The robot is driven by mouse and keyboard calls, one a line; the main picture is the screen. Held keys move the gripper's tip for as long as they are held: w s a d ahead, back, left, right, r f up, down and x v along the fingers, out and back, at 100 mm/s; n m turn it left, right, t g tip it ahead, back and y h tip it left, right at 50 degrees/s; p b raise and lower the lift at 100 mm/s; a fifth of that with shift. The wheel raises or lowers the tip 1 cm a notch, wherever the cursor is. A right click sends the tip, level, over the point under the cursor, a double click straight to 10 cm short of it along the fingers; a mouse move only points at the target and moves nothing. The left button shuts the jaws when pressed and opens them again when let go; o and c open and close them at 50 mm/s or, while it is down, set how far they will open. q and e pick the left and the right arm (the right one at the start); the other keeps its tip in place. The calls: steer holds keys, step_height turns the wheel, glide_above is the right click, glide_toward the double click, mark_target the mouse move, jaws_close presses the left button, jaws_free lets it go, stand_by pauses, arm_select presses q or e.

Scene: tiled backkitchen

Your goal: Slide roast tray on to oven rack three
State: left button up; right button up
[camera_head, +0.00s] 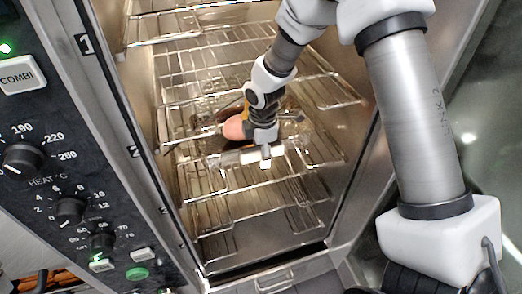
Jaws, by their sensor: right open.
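My right gripper (264,150) reaches down into the open oven from the top and is open. Just behind it and to its left is a reddish-brown roast (235,127), partly covered by the gripper. Whether the gripper touches the tray is unclear. My left gripper is out of view.
Several wire racks (215,215) are stacked in the oven cavity. The control panel (65,180) with knobs and buttons is at the left, beside a steel frame marked with numbers (86,45). My right arm fills the upper right, close to the oven's right edge.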

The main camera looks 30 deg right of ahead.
step_height(320, 180, up, 12)
steer(key=shift+s+a, duration=0.15)
steer(key=shift+s, duration=0.2)
step_height(320, 180, up, 8)
steer(key=p, duration=0.8)
steer(key=shift+p, duration=0.3)
steer(key=shift+s, duration=0.1)
steer(key=s+a+p, duration=0.2)
steer(key=s+a, duration=0.2)
steer(key=s, duration=1.1)
steer(key=shift+s, duration=0.3)
